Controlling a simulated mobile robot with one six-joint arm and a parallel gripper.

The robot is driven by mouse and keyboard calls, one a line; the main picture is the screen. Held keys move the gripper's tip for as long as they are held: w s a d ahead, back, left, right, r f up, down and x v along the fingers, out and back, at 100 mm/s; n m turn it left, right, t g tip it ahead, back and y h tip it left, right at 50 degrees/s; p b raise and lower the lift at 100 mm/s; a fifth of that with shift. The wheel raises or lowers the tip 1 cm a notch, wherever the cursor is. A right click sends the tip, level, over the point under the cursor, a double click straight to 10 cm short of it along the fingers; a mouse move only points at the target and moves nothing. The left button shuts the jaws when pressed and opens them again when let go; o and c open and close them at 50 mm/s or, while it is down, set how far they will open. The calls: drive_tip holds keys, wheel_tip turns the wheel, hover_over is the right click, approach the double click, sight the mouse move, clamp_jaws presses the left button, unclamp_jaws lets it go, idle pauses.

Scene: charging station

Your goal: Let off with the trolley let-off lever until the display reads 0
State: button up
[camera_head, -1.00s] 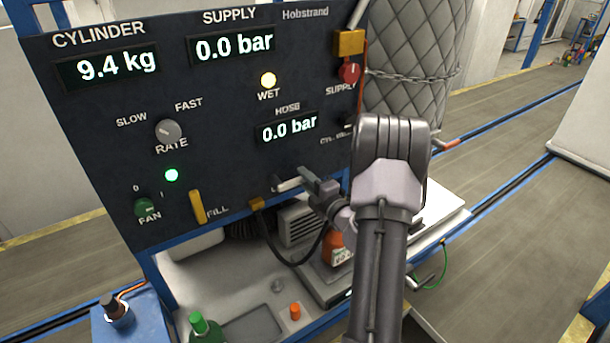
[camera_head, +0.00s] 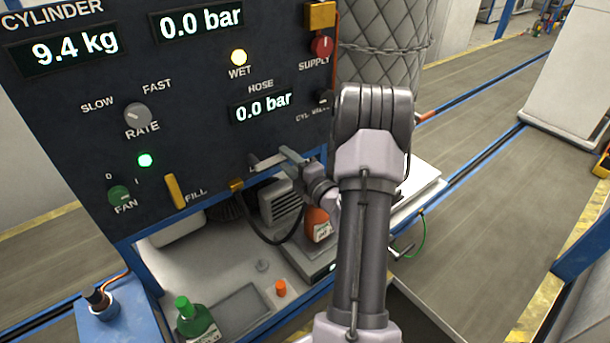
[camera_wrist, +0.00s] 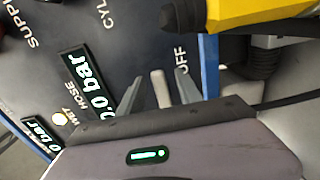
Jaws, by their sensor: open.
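The control panel (camera_head: 75,120) stands upright at the left in the head view. Its cylinder display (camera_head: 75,50) reads 9.4 kg; the supply display (camera_head: 201,20) and hose display (camera_head: 263,106) both read 0.0 bar. My gripper (camera_head: 272,160) is at the panel's lower right edge. In the wrist view my gripper (camera_wrist: 160,92) is open, with a pale lever (camera_wrist: 161,88) showing between its fingers, beside the label ending in OFF (camera_wrist: 181,57). I cannot tell whether the fingers touch it. My arm and gripper hide part of that label in the head view.
The red supply knob (camera_head: 321,46), rate knob (camera_head: 137,115) and yellow fill lever (camera_head: 175,191) are on the panel. A green bottle (camera_head: 196,320) and an orange bottle (camera_head: 318,225) stand below. A yellow object (camera_wrist: 275,12) is close by in the wrist view. Open floor lies right.

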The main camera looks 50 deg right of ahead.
drive_tip(key=v, duration=1.5)
